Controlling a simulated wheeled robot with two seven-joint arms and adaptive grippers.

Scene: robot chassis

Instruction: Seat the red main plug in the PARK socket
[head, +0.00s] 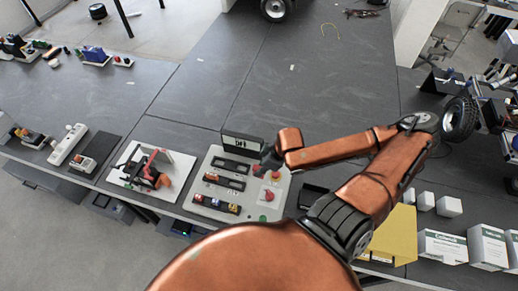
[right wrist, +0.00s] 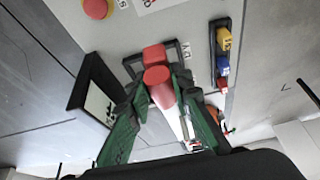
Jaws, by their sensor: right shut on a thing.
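My right gripper (right wrist: 160,105) has its green fingers around a red plug (right wrist: 158,76) in the right wrist view. The plug's rounded red end faces the camera, with a red block beyond it. That block lies within a dark frame on the light panel (right wrist: 140,35); I cannot tell how deep it sits. A label beside it is only partly readable. In the head view the right gripper (head: 264,162) is over the upper right part of the panel (head: 237,214), and the plug is hard to make out. My left gripper is not in view.
A dark strip with yellow and blue plugs (right wrist: 222,58) stands right of the gripper. A red button (right wrist: 95,8) is at the upper left. In the head view, another board (head: 124,178) lies left of the panel, and white boxes (head: 442,246) stand at right.

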